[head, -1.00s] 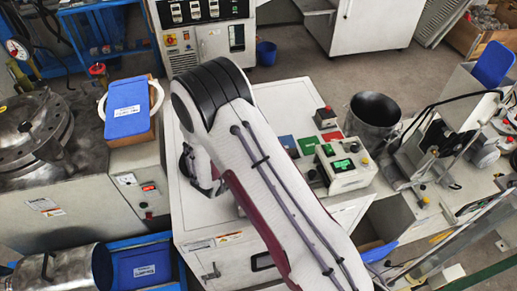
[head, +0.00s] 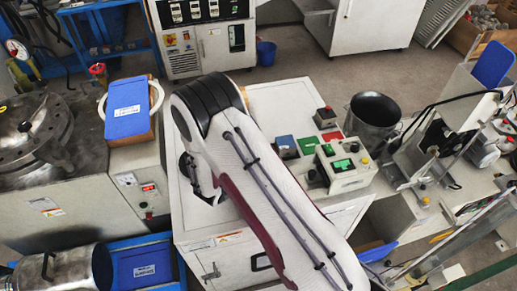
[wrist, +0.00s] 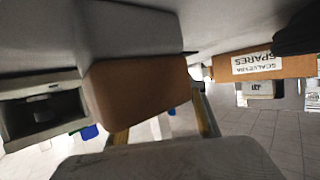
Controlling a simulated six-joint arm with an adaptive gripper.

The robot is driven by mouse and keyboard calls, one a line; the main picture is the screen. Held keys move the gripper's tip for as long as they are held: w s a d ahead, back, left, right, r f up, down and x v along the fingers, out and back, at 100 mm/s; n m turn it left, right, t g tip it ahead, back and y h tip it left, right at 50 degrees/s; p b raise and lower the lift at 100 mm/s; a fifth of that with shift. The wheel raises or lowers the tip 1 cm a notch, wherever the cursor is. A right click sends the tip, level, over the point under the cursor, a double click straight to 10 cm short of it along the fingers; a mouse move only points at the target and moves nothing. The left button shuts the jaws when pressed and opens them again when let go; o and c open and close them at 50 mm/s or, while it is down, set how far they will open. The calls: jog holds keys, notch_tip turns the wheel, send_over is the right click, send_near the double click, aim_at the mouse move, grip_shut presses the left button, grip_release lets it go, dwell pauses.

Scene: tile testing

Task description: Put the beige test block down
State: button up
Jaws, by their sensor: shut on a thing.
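In the wrist view the test block (wrist: 135,92), brownish-beige, sits between the grey finger parts of my gripper (wrist: 150,110), above and below it. My gripper is shut on the block. The block's far side and whatever lies directly beneath it are hidden. In the head view my arm covers the block and most of my gripper; only a dark part of the wrist end shows at the arm's left side, over the white cabinet (head: 265,100). I cannot tell whether the block touches a surface.
A blue-lidded box (head: 127,108) stands on the left bench. The wrist view shows a cardboard spares box (wrist: 262,65). Some cabinet top behind the tiles is bare.

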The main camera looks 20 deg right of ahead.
jog(key=o, duration=1.6)
jog(key=shift+c, duration=0.2)
jog(key=shift+r, duration=0.1)
jog(key=shift+s+a+r, duration=0.25)
jog(key=shift+s+a, duration=0.05)
jog(key=shift+a, duration=0.1)
jog(key=shift+v, duration=5.45)
jog(key=shift+s+f, duration=0.1)
